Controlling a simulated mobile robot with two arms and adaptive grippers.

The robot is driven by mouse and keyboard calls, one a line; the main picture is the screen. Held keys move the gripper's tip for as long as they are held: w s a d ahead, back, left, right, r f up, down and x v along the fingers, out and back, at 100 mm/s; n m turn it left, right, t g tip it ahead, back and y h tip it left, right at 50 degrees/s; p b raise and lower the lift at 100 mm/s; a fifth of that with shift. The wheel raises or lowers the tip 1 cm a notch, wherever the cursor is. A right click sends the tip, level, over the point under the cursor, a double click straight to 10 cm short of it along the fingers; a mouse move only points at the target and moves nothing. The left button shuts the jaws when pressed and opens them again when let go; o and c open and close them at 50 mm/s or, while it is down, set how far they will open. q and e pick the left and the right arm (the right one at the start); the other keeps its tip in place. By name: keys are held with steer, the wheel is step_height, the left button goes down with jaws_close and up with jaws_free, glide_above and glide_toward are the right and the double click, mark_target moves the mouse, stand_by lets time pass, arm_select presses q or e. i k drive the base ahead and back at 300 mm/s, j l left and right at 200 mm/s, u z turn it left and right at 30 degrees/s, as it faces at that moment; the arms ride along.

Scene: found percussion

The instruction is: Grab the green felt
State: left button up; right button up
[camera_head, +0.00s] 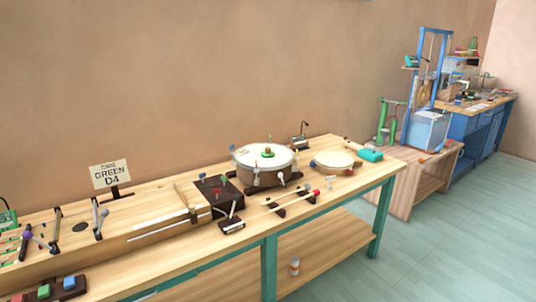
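Several small green items show, and I cannot tell which is the green felt. A small green piece (267,155) lies on top of the round white drum (248,163), with something orange on it. A dark box (210,188) left of the drum bears small coloured pieces, too small to make out. A teal block (371,155) lies at the bench's right end. Neither of my grippers is in view.
The long wooden bench (150,276) has teal legs and a lower shelf. Red-tipped mallets (316,192) rest right of the dark box. A blue-framed rig (428,130) stands beyond. The floor at right is clear.

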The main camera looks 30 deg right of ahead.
mark_target(267, 153)
steer(key=u, duration=0.45)
steer(key=l+u, duration=0.2)
steer(key=l, duration=0.15)
steer(key=k+l+u, duration=0.1)
steer(key=l+u, duration=0.15)
steer(key=k+l+u, duration=0.2)
steer(key=l, duration=0.25)
steer(key=l+u, duration=0.2)
steer(key=k+l, duration=0.05)
steer(key=l, duration=0.05)
